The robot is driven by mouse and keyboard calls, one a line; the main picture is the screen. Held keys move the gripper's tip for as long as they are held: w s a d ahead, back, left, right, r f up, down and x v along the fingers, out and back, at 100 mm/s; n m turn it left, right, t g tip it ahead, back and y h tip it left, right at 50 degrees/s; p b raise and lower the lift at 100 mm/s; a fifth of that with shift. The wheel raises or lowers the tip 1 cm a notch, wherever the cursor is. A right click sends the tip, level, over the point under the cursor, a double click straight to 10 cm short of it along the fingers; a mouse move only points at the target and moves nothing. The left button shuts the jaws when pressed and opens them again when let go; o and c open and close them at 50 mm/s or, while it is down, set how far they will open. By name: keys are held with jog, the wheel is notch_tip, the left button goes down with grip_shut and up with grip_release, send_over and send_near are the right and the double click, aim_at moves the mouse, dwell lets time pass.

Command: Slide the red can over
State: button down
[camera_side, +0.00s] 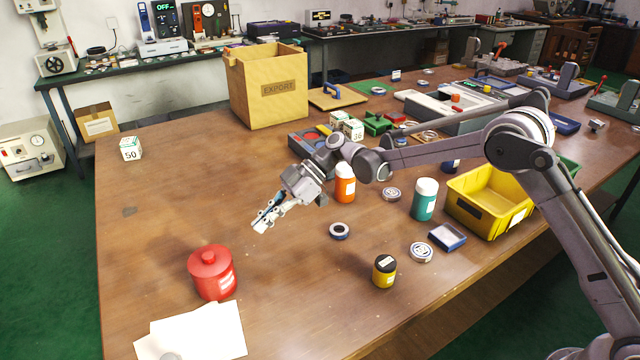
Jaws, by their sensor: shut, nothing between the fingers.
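The red can (212,275) stands upright on the wooden table at the front left. It has a round knobbed lid and a white label low on its right side. My gripper (258,226) is above the table, behind and to the right of the can, pointing down and to the left. Its fingers are shut with nothing between them. A gap shows between the fingers and the can in the picture.
White papers (200,333) lie in front of the can. A bearing ring (339,231), a yellow jar (384,271), an orange bottle (345,187) and a teal bottle (424,200) stand to the right. A yellow bin (478,208) is farther right. The table left of the can is clear.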

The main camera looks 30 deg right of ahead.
send_near(204, 257)
jog(key=a, duration=0.2)
jog(key=a+f, duration=0.2)
jog(key=a, duration=0.1)
jog(key=shift+w+a, duration=0.1)
jog(key=shift+a, duration=0.2)
jog(key=shift+a+f, duration=0.15)
jog(key=shift+a, duration=0.2)
jog(key=shift+d+f, duration=0.1)
jog(key=shift+f, duration=0.6)
jog(key=shift+d+f, duration=0.1)
